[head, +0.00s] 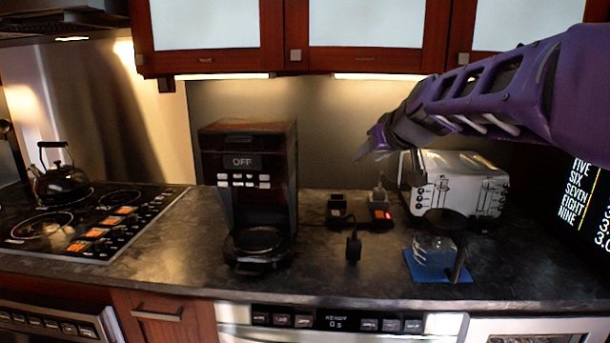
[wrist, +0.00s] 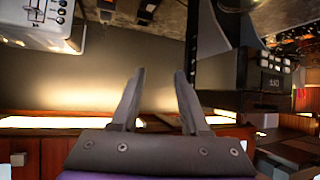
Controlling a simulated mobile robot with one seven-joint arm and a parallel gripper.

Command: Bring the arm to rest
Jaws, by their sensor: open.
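My purple arm reaches in from the right in the head view, above the counter. My gripper (wrist: 156,100) is open and empty in the wrist view, its two grey fingers apart with the backsplash and cabinets behind them. In the head view my gripper (head: 418,168) hangs in front of the white toaster and hides part of it. The fingers look clear of the counter. Whether they touch the toaster is hard to tell from the head view.
A coffee maker (head: 247,190) marked OFF stands mid-counter. A glass carafe (head: 433,250) sits on a blue mat (head: 418,272). The white toaster (head: 470,185) is behind it. A kettle (head: 62,183) stands on the stove (head: 90,225). Wall cabinets (head: 365,62) hang above.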

